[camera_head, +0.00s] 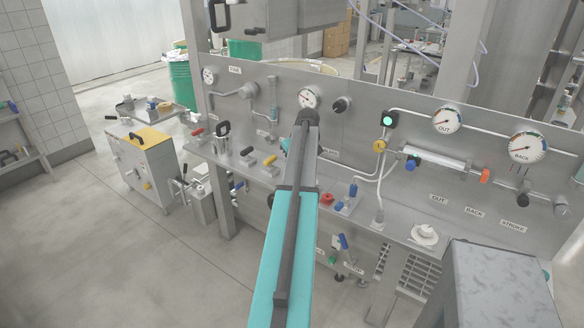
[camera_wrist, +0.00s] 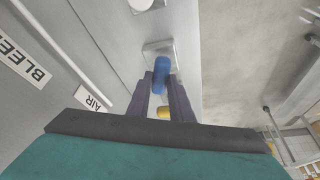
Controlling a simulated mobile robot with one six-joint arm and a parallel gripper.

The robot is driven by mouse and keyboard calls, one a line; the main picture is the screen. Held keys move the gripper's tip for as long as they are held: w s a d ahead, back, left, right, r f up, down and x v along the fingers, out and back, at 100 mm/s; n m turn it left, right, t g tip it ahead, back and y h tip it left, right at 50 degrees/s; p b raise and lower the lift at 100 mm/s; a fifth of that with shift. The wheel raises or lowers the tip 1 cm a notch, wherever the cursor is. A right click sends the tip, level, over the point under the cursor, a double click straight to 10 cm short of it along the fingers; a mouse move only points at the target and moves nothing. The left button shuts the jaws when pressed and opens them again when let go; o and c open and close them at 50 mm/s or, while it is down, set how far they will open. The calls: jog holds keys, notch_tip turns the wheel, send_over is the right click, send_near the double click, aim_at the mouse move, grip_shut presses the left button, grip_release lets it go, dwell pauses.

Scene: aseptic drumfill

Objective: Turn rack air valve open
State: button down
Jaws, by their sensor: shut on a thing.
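A blue valve handle (camera_wrist: 161,70) sits on a square pale metal plate (camera_wrist: 158,47) in the wrist view, with a label reading AIR (camera_wrist: 97,98) to its lower left. My gripper (camera_wrist: 161,84) is shut on the blue handle, one dark finger on each side of it. The handle runs roughly up and down in that picture, along the fingers. In the head view my arm covers the place where my fingers meet the panel, so this handle cannot be made out there.
A label reading BLEED (camera_wrist: 22,62) and a yellow part (camera_wrist: 164,112) show near my fingers. In the head view, the steel panel carries gauges (camera_head: 447,119), a green light (camera_head: 388,120) and an orange part (camera_head: 485,175). A red knob (camera_head: 327,199) stands on the ledge.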

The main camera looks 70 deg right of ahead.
jog(key=shift+s+d+n+t+y+b, duration=0.15)
jog(key=shift+n+y+b, duration=0.1)
jog(key=shift+n, duration=0.5)
jog(key=shift+w+n+t+y+b, duration=0.1)
jog(key=shift+n+y+b, duration=0.2)
jog(key=shift+n, duration=0.5)
jog(key=shift+s+d+n+t+y+b, duration=0.15)
jog(key=shift+n+y+b, duration=0.1)
jog(key=shift+n, duration=0.5)
jog(key=c, duration=1.6)
grip_release()
jog(key=shift+a, duration=0.1)
jog(key=shift+w, duration=0.1)
jog(key=shift+r, duration=0.1)
jog(key=shift+b+v, duration=0.95)
jog(key=shift+v, duration=2.75)
